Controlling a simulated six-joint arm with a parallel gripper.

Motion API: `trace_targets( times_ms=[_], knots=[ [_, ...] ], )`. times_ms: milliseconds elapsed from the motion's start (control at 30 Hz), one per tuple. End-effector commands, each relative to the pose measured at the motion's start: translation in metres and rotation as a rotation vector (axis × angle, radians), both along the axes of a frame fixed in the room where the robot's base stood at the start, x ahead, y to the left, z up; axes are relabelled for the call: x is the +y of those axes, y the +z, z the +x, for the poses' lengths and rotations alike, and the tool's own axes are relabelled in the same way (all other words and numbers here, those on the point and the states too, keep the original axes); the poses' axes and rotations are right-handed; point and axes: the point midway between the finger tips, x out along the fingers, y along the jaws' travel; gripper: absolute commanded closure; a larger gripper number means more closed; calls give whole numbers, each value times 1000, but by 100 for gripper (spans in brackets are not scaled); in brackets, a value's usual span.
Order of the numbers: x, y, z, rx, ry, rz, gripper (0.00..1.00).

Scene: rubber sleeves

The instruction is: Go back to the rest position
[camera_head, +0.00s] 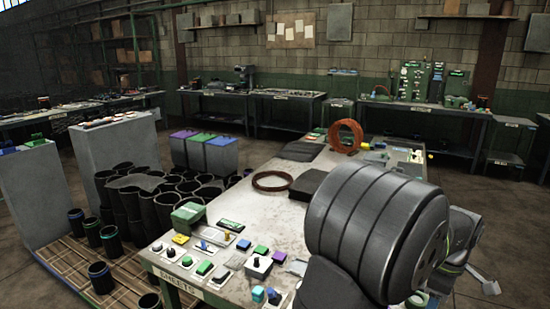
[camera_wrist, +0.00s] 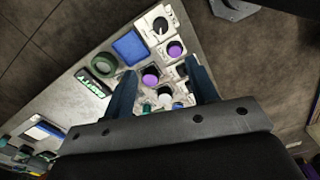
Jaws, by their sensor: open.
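My gripper (camera_wrist: 160,84) shows in the wrist view with its two dark fingers spread apart and nothing held between them. It is above a light panel or tabletop (camera_wrist: 55,103) with buttons and knobs. A purple button (camera_wrist: 151,80) shows between the fingers; the height above it is hard to judge. In the head view a large grey rounded arm part of mine covers the right front, and the fingers cannot be made out. Black rubber sleeves (camera_head: 165,208) stand in a group at the left, several with blue or green rims.
A worktable (camera_head: 235,212) with switch boxes, a dark ring (camera_head: 273,181) and an orange coil (camera_head: 346,136) fills the middle. A wooden pallet (camera_head: 65,262) lies under the sleeves. Grey cabinets (camera_head: 115,150) stand at left. Workbenches line the back wall; floor is bare at right.

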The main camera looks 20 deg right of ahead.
Motion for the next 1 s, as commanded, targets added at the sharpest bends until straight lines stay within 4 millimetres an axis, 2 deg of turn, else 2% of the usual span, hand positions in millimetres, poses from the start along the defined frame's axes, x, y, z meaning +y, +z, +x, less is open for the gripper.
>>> trace_targets(
  times_ms=[33, 800, 867, 1000],
  knots=[
    [2, -17, -1, 4, 0, 11, 47],
    [2, -173, -1, 3, -1, 10, 47],
    [1, -180, 0, 3, -15, 8, 47],
    [0, -177, 0, 1, -136, 6, 47]
  ],
)
